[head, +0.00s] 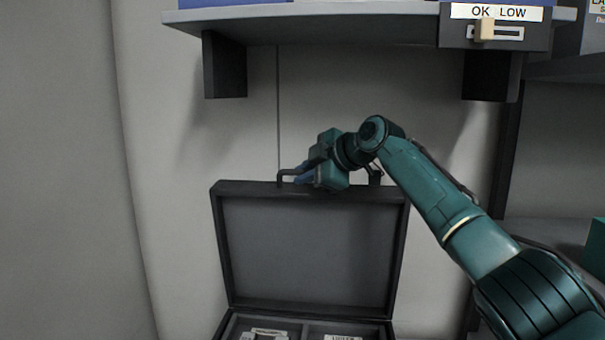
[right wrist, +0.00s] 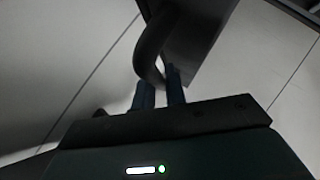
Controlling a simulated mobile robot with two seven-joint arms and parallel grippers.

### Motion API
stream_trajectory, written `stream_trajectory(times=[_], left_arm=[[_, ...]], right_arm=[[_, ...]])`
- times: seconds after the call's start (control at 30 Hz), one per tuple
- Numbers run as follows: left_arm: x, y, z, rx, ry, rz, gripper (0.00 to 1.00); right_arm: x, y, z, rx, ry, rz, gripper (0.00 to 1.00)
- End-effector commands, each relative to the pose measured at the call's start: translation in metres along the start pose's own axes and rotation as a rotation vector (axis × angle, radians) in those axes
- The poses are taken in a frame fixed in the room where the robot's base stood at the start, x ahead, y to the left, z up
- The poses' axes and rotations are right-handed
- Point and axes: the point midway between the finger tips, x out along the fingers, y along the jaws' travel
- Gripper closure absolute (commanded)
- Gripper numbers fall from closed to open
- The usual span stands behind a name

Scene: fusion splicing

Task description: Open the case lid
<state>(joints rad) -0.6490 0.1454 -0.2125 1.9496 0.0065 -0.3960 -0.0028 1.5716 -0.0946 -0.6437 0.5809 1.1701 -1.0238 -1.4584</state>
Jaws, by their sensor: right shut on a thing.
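The dark case lid (head: 308,250) stands raised and nearly upright, its inner face toward me. The case base (head: 226,329) shows only in part at the bottom edge of the head view, with compartments inside. A dark handle (head: 284,174) runs along the lid's top edge. My right gripper (head: 303,173) is at the handle, shut on it. In the right wrist view the two fingers (right wrist: 160,92) sit at the curved handle (right wrist: 148,50). My left gripper is not in view.
A shelf (head: 330,30) hangs above the case, with a panel marked OK and LOW (head: 496,30) at its right end. Pale wall (head: 170,200) stands behind and to the left. Labelled items (head: 268,333) lie inside the case. A dark shelf unit (head: 545,160) is at the right.

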Motion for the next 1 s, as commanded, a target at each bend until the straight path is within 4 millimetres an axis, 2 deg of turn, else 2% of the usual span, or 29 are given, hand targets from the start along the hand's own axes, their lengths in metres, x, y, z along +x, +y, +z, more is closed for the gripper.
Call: stream_trajectory(times=[0.2, 0.23, 0.33, 0.67, 0.87, 1.0], left_arm=[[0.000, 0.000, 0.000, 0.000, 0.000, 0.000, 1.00], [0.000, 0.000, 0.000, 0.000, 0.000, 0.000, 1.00], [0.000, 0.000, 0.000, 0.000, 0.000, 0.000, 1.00], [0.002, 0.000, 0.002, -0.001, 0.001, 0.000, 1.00], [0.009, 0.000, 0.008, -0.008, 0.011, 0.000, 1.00], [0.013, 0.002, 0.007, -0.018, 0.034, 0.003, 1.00]], right_arm=[[0.002, -0.004, 0.003, 0.002, -0.004, -0.010, 1.00], [0.002, -0.004, 0.003, 0.002, -0.004, -0.010, 0.86], [0.002, -0.004, 0.003, 0.002, -0.003, -0.009, 0.78], [-0.001, -0.004, 0.003, 0.003, -0.003, -0.007, 0.78], [-0.021, -0.005, 0.004, 0.000, -0.001, -0.002, 0.78], [-0.051, -0.004, 0.004, -0.002, -0.002, 0.001, 0.78]])
